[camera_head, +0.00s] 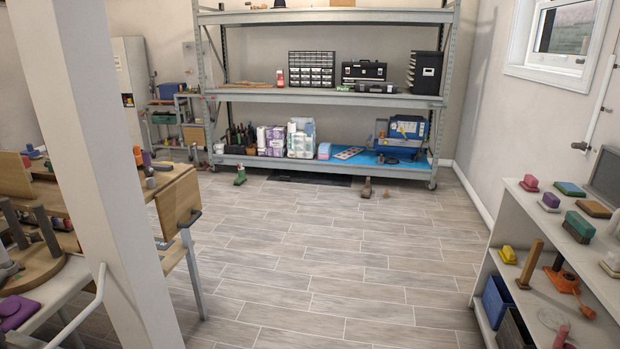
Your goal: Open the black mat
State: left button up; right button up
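A flat black mat (310,179) lies on the floor at the front of the rolling rack (330,98), at the far end of the room. It shows as a thin dark strip below the rack's bottom shelf. It is too far off to tell whether it is folded or spread, and its back part may be hidden under the rack. Neither of my grippers shows in the head view.
A green-footed object (240,177) and a brown one (367,189) stand on the floor near the mat. A white pillar (95,150) and wooden table (178,200) are at left, a white shelf unit (490,265) at right. The middle floor is clear.

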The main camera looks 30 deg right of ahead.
aim_at(324, 178)
jog(key=i+l+z, duration=0.2)
jog(key=i, duration=0.15)
jog(key=i+l+z, duration=0.2)
jog(key=i, duration=0.15)
jog(key=i+z, duration=0.4)
jog(key=i, duration=3.9)
jog(key=i+l, duration=0.15)
jog(key=i, duration=2)
jog(key=j+u, duration=0.05)
jog(key=j, duration=0.05)
